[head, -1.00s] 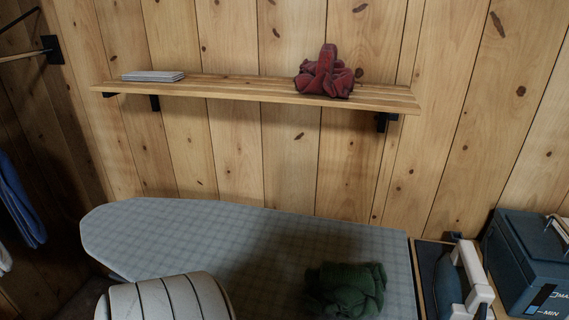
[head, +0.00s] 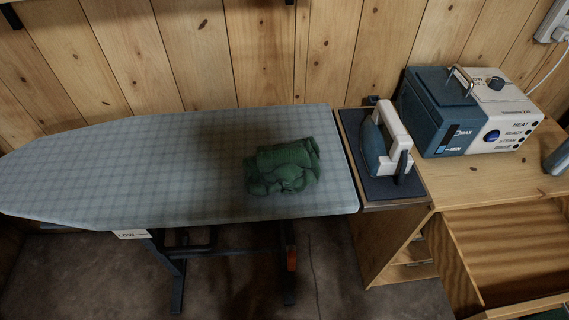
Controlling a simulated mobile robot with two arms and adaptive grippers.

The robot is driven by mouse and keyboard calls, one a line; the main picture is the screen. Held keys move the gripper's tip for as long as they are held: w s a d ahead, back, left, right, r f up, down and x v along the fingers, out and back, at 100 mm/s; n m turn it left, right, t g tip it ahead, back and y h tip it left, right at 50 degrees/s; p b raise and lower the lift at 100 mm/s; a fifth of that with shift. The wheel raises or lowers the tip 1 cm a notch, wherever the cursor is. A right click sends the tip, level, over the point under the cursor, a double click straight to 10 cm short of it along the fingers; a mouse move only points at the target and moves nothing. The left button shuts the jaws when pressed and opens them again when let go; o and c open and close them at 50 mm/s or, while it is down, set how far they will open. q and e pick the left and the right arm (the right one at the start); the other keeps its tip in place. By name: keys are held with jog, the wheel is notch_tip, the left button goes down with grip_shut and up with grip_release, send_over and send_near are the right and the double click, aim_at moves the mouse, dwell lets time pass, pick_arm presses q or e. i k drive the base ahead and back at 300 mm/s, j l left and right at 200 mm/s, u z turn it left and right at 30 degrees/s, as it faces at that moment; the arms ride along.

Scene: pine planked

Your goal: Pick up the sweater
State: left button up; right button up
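A crumpled dark green knitted garment (head: 283,167), which looks like the sweater, lies bunched up near the right end of the ironing board (head: 120,165). It rests on the board's grey checked cover, with nothing touching it. Neither of my grippers shows in the head view.
A steam iron (head: 385,140) stands on a dark pad right of the board. A blue and white steam station (head: 470,112) stands on the wooden cabinet (head: 470,180), with an open compartment below. A grey-blue object (head: 557,158) is cut off at the right edge. The board's left part is clear.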

aim_at(283, 169)
jog(key=z, duration=2.4)
jog(key=u, duration=2.2)
jog(key=k+j+z, duration=0.2)
jog(key=j+z, duration=0.2)
jog(key=k+j+z, duration=0.2)
jog(key=j+z, duration=0.15)
